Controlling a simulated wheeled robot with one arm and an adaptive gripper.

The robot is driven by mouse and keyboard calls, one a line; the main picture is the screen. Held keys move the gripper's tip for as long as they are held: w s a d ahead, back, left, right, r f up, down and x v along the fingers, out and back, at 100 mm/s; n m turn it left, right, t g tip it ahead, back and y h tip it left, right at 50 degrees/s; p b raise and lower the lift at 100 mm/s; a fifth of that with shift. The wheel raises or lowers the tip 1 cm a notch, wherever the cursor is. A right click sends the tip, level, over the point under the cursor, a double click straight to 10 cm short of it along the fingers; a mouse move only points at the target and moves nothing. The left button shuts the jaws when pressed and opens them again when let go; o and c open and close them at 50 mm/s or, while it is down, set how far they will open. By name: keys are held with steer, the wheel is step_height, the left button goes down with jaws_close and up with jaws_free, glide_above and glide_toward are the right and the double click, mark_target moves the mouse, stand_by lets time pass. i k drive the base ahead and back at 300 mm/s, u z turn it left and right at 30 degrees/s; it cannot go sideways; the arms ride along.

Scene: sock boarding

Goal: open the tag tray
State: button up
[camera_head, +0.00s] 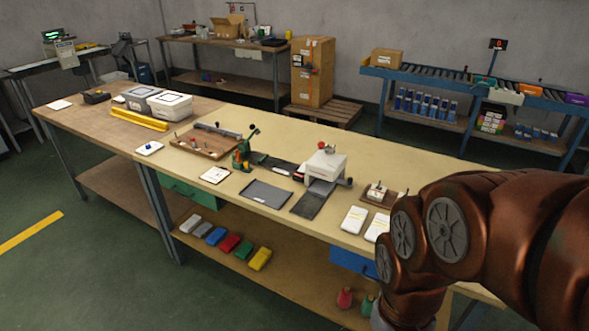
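Two drawers sit under the front edge of the cream-topped workbench: a green one (188,192) at the left and a blue one (353,262) nearer to me. Both fronts look closed. A shallow wooden tray (205,142) with small items lies on the benchtop, and a flat dark grey tray (266,194) lies near the front edge. I cannot tell which of these is the tag tray. My copper-coloured arm fills the lower right and covers the bench's right end. My gripper is out of view.
A green hand press (243,152) and a white machine (325,165) stand on the bench. White packs (354,219) lie near my arm. Coloured bundles (229,244) lie on the lower shelf. Green floor (110,262) is clear in front at the left.

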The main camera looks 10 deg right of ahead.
mark_target(321, 188)
steer(key=u, duration=0.3)
steer(key=i, duration=0.95)
steer(key=z, duration=0.2)
